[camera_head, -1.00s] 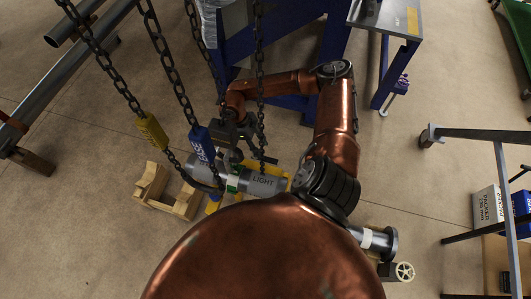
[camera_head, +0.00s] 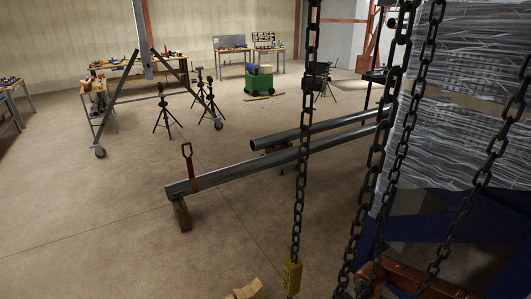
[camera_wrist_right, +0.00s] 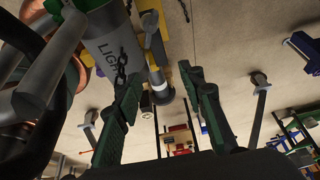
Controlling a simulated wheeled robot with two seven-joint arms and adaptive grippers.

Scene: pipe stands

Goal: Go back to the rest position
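In the right wrist view my right gripper (camera_wrist_right: 164,80) has its two green-padded fingers spread apart, with nothing between them. Copper and dark arm parts with a green pad fill the left edge of that view, close to the pipe. They look like my left arm and gripper, but the grip is not clear. The head view faces out across the room, and neither gripper shows there. A copper link of my arm shows at its lower right.
Two long steel pipes (camera_head: 240,172) lie on low supports. A wooden cradle (camera_head: 247,289) shows at the bottom. A blue frame (camera_head: 440,240) stands at right. Open floor (camera_head: 90,220) lies at left.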

